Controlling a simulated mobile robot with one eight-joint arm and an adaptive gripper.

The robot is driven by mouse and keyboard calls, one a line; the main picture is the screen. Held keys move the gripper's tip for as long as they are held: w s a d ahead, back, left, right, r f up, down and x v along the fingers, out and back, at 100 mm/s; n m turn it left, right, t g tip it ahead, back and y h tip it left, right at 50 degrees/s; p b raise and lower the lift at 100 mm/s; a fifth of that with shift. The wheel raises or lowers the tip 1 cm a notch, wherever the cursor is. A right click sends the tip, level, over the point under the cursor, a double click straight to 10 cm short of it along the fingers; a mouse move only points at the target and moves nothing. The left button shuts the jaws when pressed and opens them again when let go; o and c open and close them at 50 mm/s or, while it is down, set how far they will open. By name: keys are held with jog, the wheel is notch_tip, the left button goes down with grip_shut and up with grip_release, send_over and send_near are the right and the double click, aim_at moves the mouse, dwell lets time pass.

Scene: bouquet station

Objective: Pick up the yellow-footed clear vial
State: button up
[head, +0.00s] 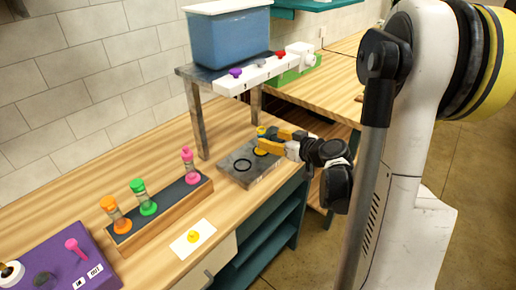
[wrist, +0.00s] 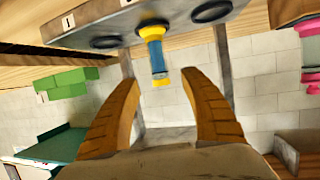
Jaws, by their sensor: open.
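The yellow-footed clear vial (wrist: 157,55) stands on a grey block with dark rings (wrist: 126,27), between two rings in the wrist view. It has a yellow foot, a clear bluish body and a yellow top. In the head view its yellow top (head: 262,131) shows above the block (head: 240,177), and my fingers hide part of it. My gripper (head: 271,141) is open just at the vial. In the wrist view my gripper (wrist: 160,80) has one orange finger on each side of the vial's top end, with gaps on both sides.
A rack (head: 165,212) with orange, green and pink vials stands to the left. A white card (head: 204,245) with a yellow mark lies in front. A purple box (head: 52,265) is at the lower left. A raised grey shelf (head: 199,117) carries a blue tub (head: 232,38) and white strip.

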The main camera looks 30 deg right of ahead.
aim_at(264, 136)
jog(key=b+x, duration=0.2)
jog(key=x, duration=0.4)
jog(key=shift+w, duration=0.15)
grip_shut()
